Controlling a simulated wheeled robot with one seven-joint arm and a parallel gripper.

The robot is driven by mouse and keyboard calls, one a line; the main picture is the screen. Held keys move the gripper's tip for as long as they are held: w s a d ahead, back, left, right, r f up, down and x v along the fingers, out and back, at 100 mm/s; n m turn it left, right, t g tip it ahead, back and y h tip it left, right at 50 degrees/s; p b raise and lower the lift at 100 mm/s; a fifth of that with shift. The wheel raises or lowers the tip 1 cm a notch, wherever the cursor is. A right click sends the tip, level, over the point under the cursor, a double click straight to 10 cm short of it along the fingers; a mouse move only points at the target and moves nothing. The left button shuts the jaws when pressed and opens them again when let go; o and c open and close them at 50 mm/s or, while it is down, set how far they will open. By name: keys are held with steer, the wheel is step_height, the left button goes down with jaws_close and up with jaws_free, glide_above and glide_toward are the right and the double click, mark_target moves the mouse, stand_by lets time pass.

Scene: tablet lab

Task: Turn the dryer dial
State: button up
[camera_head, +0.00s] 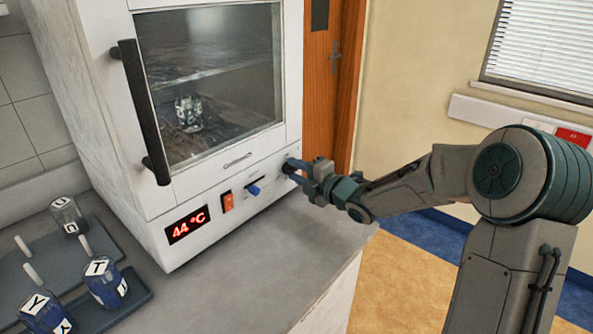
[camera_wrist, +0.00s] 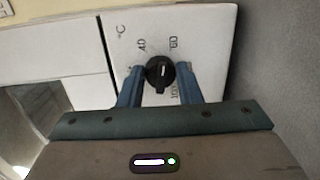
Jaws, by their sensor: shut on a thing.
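The white dryer (camera_head: 160,225) stands on the grey counter with its glass door shut. Its display (camera_head: 187,226) reads 44 °C in red. The black dial (camera_wrist: 159,73) sits on the panel among the marks °C, 40 and 60, with a further mark partly hidden below. A white line shows on the dial. My gripper (camera_head: 290,167) reaches the right end of the dryer's front panel. In the wrist view my gripper (camera_wrist: 160,80) has its two blue fingers shut on the dial, one on each side. In the head view the fingers mostly hide the dial.
A black door handle (camera_head: 141,110) is above. Lettered bottles (camera_head: 104,283) and trays stand at lower left. The counter (camera_head: 255,275) before the dryer is clear.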

steer(key=m+p, duration=0.1)
steer(key=m, duration=0.2)
steer(key=shift+m+g+p, duration=0.3)
steer(key=shift+g+p, duration=0.05)
steer(key=shift+g, duration=0.05)
steer(key=m+p, duration=0.2)
steer(key=m, duration=0.1)
steer(key=m+p, duration=0.3)
steer(key=m, duration=0.1)
steer(key=shift+g+y+p, duration=0.3)
steer(key=shift+g+y, duration=0.1)
steer(key=m+p, duration=0.2)
steer(key=m, duration=0.1)
steer(key=shift+m+g+p, duration=0.3)
steer(key=m+y+p, duration=0.1)
steer(key=m+p, duration=0.2)
steer(key=m, duration=0.2)
steer(key=shift+m+p, duration=0.3)
steer(key=shift+m, duration=0.1)
steer(key=m+p, duration=0.2)
steer(key=m, duration=0.3)
steer(key=shift+f+m+y, duration=0.1)
steer(key=shift+m+y, duration=0.2)
steer(key=shift+y, duration=0.1)
steer(key=shift+w, duration=0.1)
steer(key=o, duration=1)
steer(key=shift+d, duration=0.15)
steer(key=shift+c, duration=0.2)
